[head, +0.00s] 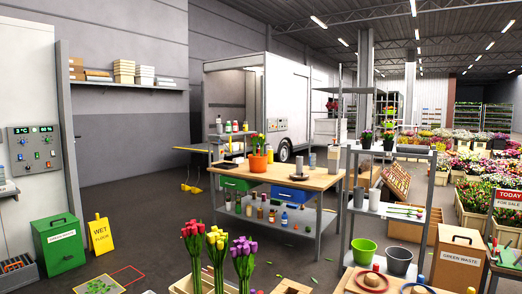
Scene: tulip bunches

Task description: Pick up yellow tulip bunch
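The yellow tulip bunch (216,241) stands upright at the bottom of the head view, left of centre. It is between a red tulip bunch (193,232) on its left and a purple tulip bunch (243,252) on its right. Its green stems run down to the lower picture edge, and their lower ends are cut off. Neither of my grippers shows in this view.
A wooden workbench (318,184) with an orange pot (258,163) stands behind the bunches. A metal shelf rack (388,213) is to its right. A green waste bin (58,243) and a yellow wet-floor sign (99,235) stand at left. Dark floor lies between.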

